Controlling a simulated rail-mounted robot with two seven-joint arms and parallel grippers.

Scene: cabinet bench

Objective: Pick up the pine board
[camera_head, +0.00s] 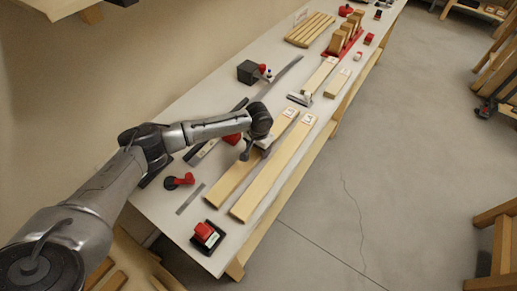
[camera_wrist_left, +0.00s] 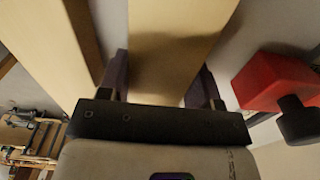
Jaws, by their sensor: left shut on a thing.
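Two long pale wooden boards with white labels lie side by side on the near half of the bench. My left gripper (camera_head: 247,150) is over the left board (camera_head: 230,180), and the other board (camera_head: 275,172) lies just to its right. In the left wrist view the fingers (camera_wrist_left: 162,88) are shut on the sides of this board (camera_wrist_left: 172,50), and the neighbouring board (camera_wrist_left: 50,45) runs along the left. I take the gripped board to be the pine board; the labels are too small to read. My right gripper is not in view.
A red block with a black knob (camera_wrist_left: 280,82) sits close beside the left gripper. A red-and-black clamp (camera_head: 180,181) and a red-topped black box (camera_head: 207,236) stand at the near end of the bench (camera_head: 162,205). More boards and blocks lie further back.

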